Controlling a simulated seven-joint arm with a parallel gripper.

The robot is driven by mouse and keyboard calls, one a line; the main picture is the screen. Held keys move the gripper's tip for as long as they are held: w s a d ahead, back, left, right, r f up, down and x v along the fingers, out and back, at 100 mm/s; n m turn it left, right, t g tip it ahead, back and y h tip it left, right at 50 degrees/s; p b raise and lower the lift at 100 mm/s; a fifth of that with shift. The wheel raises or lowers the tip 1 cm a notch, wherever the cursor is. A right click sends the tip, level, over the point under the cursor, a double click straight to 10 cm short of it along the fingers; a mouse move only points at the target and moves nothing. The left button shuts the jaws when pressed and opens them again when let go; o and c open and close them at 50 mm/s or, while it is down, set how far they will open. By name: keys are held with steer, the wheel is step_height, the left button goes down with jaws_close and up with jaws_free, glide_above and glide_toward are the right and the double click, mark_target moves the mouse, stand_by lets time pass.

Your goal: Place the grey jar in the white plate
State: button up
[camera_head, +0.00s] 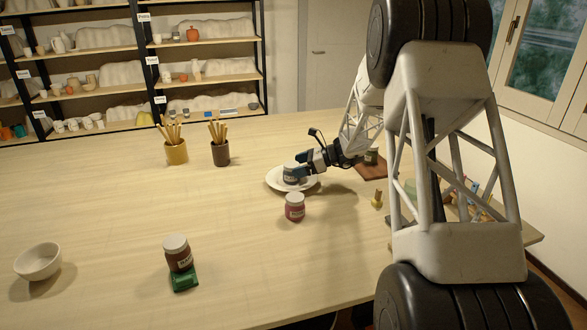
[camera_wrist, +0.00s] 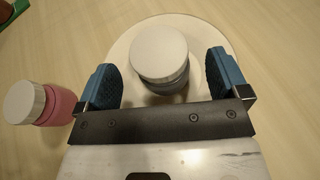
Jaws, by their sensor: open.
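The grey jar (camera_head: 290,175) with a pale lid stands upright on the white plate (camera_head: 309,186), left of the plate's middle in the head view. In the wrist view the jar (camera_wrist: 160,60) stands between my two blue fingers, and the plate (camera_wrist: 122,50) shows behind and around it. My gripper (camera_head: 303,170) is open around the jar. In the wrist view my gripper (camera_wrist: 165,82) has its fingers apart, with a gap visible on each side of the jar.
A pink jar (camera_head: 294,207) stands just in front of the plate. A brown jar (camera_head: 178,254) on a green block and a white bowl (camera_head: 38,262) are at front left. Two brush pots (camera_head: 176,151) (camera_head: 220,152) stand behind. A dark jar (camera_head: 371,156) is on a brown board at right.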

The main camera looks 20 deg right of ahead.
steer(key=v, duration=0.8)
steer(key=shift+s+d, duration=0.15)
steer(key=shift+d, duration=0.2)
steer(key=shift+r, duration=0.1)
steer(key=shift+a, duration=0.1)
steer(key=s+a+r+n+g+h, duration=0.1)
steer(key=s+a+r+n+h, duration=0.15)
steer(key=s+a+r, duration=0.4)
steer(key=s+a+r+n+g+h, duration=0.15)
steer(key=s+a+n, duration=0.25)
steer(key=s, duration=0.5)
steer(key=s+a+r+n+g+h, duration=0.1)
steer(key=s+a+r+n+g, duration=0.15)
steer(key=s+a+n, duration=0.35)
steer(key=s+a+n+t+h, duration=0.1)
steer(key=s+n+h, duration=0.6)
steer(key=s, duration=2.3)
steer(key=n+t, duration=0.1)
steer(key=n, duration=0.2)
steer(key=shift+s+a+r+h, duration=0.2)
steer(key=shift+s+a+h, duration=0.1)
steer(key=shift+s+a, duration=0.05)
